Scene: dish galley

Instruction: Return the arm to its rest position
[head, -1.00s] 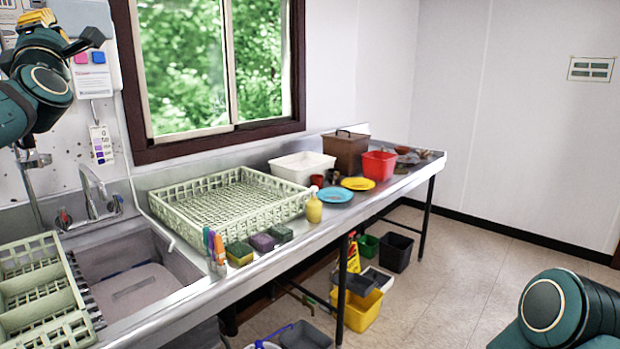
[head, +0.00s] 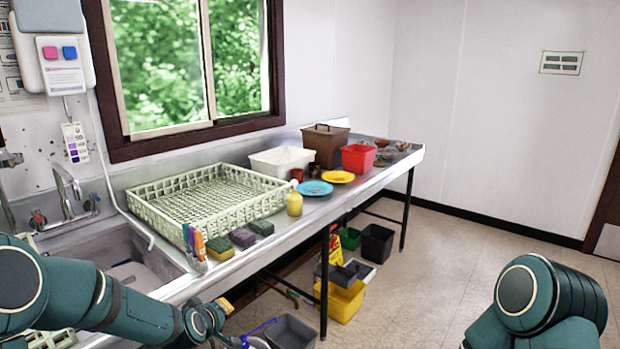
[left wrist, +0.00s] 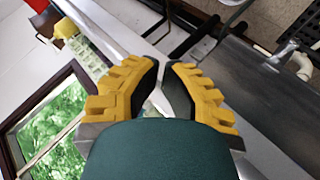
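My left arm (head: 120,310) reaches in low from the left, in front of the sink. My left gripper (head: 228,306) is at the counter's front edge in the head view, with only a yellow finger part clearly showing. In the left wrist view its two yellow fingers (left wrist: 166,66) with black inner pads have a narrow gap between them.
The steel counter (head: 345,188) carries a pale green rack (head: 205,203), sponges (head: 243,237), a yellow bottle (head: 294,204), plates and tubs. The sink (head: 150,255) is at left. Below stand a yellow bucket (head: 345,300) and a grey bucket (head: 290,332). The floor at right is clear.

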